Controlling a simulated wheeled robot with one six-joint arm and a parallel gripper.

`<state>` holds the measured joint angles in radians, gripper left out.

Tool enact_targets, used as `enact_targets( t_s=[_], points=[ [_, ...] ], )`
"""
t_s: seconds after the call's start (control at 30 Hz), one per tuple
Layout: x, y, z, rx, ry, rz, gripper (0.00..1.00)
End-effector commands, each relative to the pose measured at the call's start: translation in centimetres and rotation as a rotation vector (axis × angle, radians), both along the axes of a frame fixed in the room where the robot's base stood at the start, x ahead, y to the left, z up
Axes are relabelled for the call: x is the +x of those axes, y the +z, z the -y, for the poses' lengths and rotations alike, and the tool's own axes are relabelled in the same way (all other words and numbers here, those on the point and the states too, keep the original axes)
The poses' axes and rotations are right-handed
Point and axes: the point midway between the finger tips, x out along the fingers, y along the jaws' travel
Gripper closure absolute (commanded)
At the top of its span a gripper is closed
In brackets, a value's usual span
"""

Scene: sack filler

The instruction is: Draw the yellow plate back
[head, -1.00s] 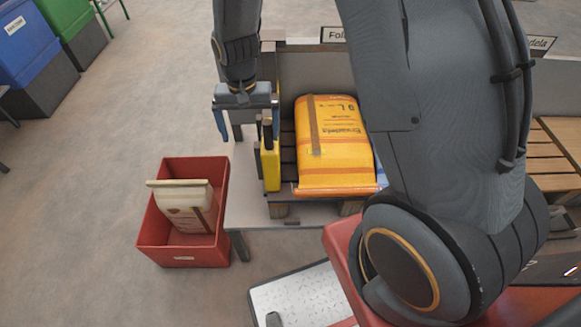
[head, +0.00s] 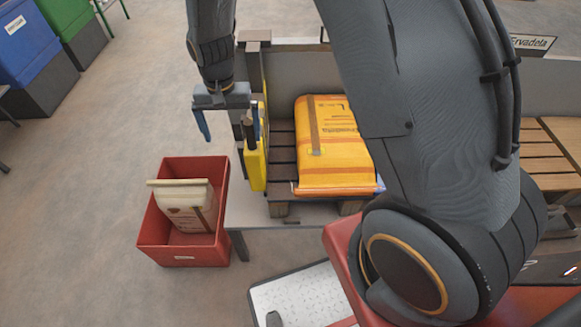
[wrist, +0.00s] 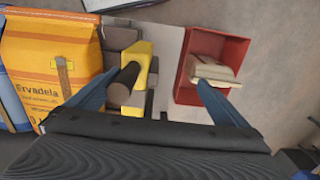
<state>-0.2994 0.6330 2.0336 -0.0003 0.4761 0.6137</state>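The yellow plate (head: 254,163) stands upright at the left side of the wooden slats, with a dark round handle (head: 248,128) on it. A gap of bare slats lies between the plate and the yellow-orange sack (head: 333,145). In the wrist view the plate (wrist: 141,62) lies below the handle (wrist: 122,88). My gripper (head: 230,118) is at the handle, its fingers wide apart. In the wrist view my gripper (wrist: 157,82) has its left finger close against the handle's sack side; contact is hard to tell. The right finger is well clear.
A red crate (head: 150,243) holding a pale sack (head: 187,207) stands on the floor at the left, below my gripper. A grey stand (head: 236,212) carries the slats (head: 281,165). A grey wall (head: 300,70) rises behind. Open floor lies farther left.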

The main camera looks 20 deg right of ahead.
Motion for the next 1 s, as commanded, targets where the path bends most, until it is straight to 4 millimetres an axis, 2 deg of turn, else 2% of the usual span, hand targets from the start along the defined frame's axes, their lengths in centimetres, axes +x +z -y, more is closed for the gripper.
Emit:
enact_targets(
  t_s=[0.33, 1.0],
  points=[
    [1.3, 0.0, -3.9, 0.001, 0.002, 0.001, 0.03],
    [0.3, 0.1, -1.0, 0.000, -0.002, 0.000, 0.03]
  ],
)
